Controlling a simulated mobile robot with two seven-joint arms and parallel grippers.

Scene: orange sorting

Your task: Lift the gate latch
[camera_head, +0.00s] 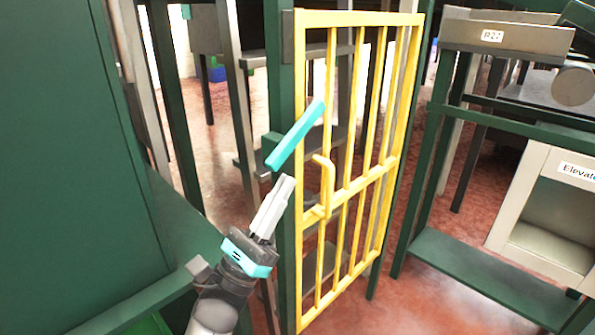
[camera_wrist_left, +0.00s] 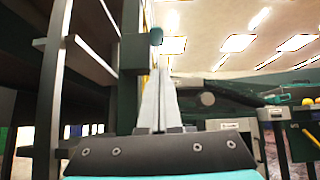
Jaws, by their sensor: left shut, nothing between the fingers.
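The yellow barred gate (camera_head: 341,185) stands between green posts in the head view. A teal latch bar (camera_head: 296,135) slants across its left edge, with the lower end by the post and the upper end to the right, in front of the bars. A teal end, likely of the latch, shows in the left wrist view (camera_wrist_left: 156,37). My left gripper (camera_head: 287,181) is shut and empty, its fingertips just below the latch's lower end, apparently apart from it. In the left wrist view its fingers (camera_wrist_left: 163,75) point up towards that teal end. My right gripper is not in view.
A yellow handle (camera_head: 326,186) sticks out from the gate right of my fingers. A green post (camera_head: 285,230) stands close beside them. A green panel (camera_head: 60,130) fills the left. A pale box labelled "Elevate" (camera_head: 511,232) stands at right. Reddish floor shows right of the gate.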

